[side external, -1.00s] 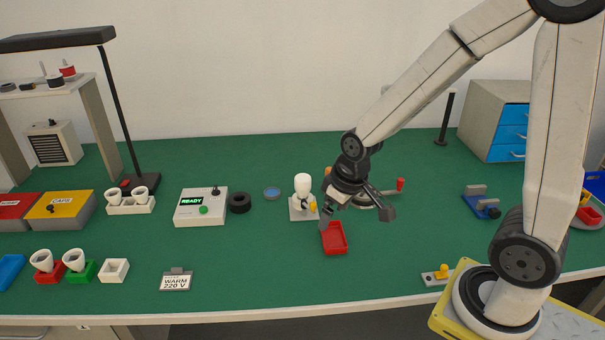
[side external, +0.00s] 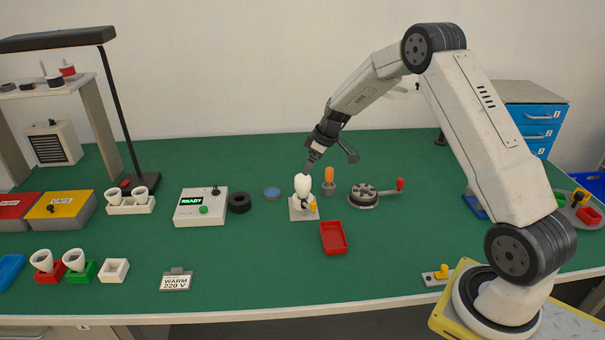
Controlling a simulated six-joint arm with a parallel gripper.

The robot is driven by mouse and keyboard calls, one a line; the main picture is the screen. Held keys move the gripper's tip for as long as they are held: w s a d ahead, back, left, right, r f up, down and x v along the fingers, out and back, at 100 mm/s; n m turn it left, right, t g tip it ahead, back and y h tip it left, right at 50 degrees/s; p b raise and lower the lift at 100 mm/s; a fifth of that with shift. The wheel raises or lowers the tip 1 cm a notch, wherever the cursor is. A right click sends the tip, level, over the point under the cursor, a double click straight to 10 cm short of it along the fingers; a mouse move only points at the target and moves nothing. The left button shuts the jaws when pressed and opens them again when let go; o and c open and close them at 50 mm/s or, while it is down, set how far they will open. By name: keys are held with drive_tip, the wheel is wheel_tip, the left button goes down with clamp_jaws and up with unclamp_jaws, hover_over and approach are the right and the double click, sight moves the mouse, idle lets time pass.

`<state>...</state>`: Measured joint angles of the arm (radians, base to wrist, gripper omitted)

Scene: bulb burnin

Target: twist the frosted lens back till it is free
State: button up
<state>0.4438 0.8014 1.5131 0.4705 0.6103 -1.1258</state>
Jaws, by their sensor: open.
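The frosted lens (side external: 302,183) is a white rounded bulb shape standing upright on a pale square base (side external: 297,214) near the middle of the bench. A small yellow-orange part (side external: 313,207) sits at the right of that base. My gripper (side external: 311,162) is open, tilted down to the left, just above the top of the lens. The fingertips are small here, and I cannot tell whether they touch the lens.
A red tray (side external: 333,238) lies in front and to the right. An orange-handled item (side external: 328,180) and a round grey fixture (side external: 364,195) with a red knob stand to the right. A READY box (side external: 201,208) and a black ring (side external: 239,202) are at left.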

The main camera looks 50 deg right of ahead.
sight(304, 177)
drive_tip(key=shift+w+d+f, duration=0.2)
drive_tip(key=shift+d, duration=0.2)
drive_tip(key=shift+w+d+f, duration=0.15)
drive_tip(key=shift+w+d, duration=0.05)
drive_tip(key=shift+d, duration=0.2)
drive_tip(key=shift+x, duration=3.85)
drive_tip(key=shift+w+a, duration=0.1)
drive_tip(key=c, duration=1.1)
drive_tip(key=shift+n, duration=0.4)
